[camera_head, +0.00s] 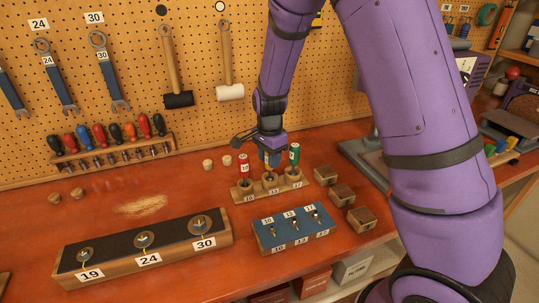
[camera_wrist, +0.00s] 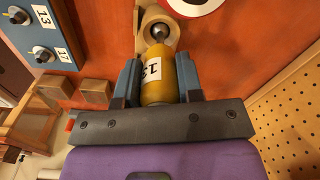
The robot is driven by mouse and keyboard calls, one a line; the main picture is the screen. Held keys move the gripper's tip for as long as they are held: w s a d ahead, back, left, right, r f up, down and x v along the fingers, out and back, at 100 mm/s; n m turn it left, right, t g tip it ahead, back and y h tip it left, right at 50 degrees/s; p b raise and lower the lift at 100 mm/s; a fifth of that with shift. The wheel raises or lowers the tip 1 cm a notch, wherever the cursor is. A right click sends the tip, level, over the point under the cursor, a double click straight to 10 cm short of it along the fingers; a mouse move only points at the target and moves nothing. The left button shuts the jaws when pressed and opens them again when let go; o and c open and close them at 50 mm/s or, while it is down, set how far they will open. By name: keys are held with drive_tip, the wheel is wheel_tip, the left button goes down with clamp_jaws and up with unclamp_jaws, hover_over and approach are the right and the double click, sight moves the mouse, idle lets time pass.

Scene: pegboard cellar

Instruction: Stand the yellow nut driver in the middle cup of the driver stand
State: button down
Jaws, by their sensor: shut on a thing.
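The yellow nut driver (camera_wrist: 158,80), labelled 13, is between the blue fingers of my gripper (camera_wrist: 160,85) in the wrist view, held by its handle. In the head view my gripper (camera_head: 270,160) is above the middle of the wooden driver stand (camera_head: 272,190), with the driver pointing down, roughly upright. The wrist view shows the driver's metal end over or in the middle cup (camera_wrist: 150,18); I cannot tell how deep. The red nut driver (camera_head: 243,166) stands in the left cup and the green one (camera_head: 294,155) in the right cup. My fingers hide most of the yellow handle in the head view.
A long block with numbers (camera_head: 140,255) is at the front left. A screwdriver rack (camera_head: 115,153) stands by the pegboard.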

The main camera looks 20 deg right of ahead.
drive_tip(key=shift+f, duration=0.1)
drive_tip(key=c, duration=0.7)
unclamp_jaws()
drive_tip(key=shift+r, duration=5.05)
